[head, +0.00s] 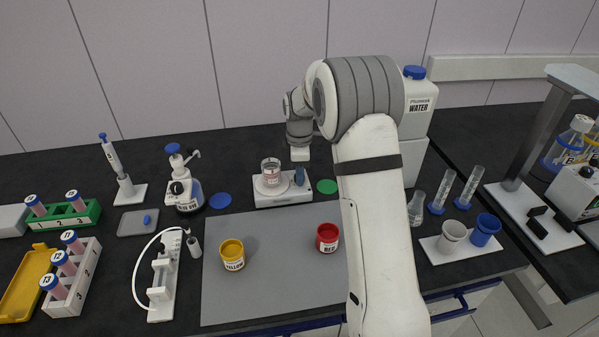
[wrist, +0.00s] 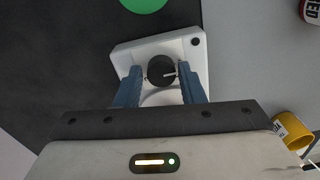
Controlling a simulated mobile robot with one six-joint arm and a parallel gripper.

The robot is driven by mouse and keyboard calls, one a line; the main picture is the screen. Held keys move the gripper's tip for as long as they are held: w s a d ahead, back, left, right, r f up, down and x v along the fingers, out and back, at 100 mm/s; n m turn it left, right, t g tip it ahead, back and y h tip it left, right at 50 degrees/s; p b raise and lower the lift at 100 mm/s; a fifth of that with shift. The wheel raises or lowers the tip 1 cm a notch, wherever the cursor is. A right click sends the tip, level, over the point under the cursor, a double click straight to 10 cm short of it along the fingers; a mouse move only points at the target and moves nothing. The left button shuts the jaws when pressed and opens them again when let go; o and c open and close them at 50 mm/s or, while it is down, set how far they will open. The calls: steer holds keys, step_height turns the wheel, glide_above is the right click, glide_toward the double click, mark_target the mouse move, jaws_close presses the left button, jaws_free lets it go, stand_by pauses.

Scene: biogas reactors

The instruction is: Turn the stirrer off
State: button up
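The stirrer (head: 284,200) is a low white unit on the dark bench, with a glass beaker (head: 271,172) standing on its left part. In the wrist view its white body (wrist: 197,46) carries a black knob (wrist: 161,70) with a white pointer line. My gripper (head: 300,176) is lowered over the right part of the stirrer. In the wrist view my gripper (wrist: 161,84) is open, with one blue finger on each side of the knob. Narrow gaps seem to show beside the knob; contact is hard to judge. The beaker is mostly hidden there.
A green disc (head: 327,187) lies right of the stirrer and a blue disc (head: 220,201) left of it. A grey mat (head: 275,290) in front holds a yellow jar (head: 232,255) and a red jar (head: 327,238). A water container (head: 419,105) stands behind my arm.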

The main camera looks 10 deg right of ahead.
steer(key=shift+o, duration=1.3)
step_height(320, 180, up, 7)
steer(key=shift+r, duration=0.35)
steer(key=shift+r, duration=0.1)
steer(key=s+r+m, duration=0.5)
steer(key=s, duration=0.4)
steer(key=s+d+f+m+t, duration=0.1)
steer(key=s+m, duration=1)
steer(key=s, duration=1.3)
steer(key=shift+s+d+f+t, duration=0.2)
steer(key=shift+s+d+t, duration=0.15)
steer(key=shift+t, duration=0.55)
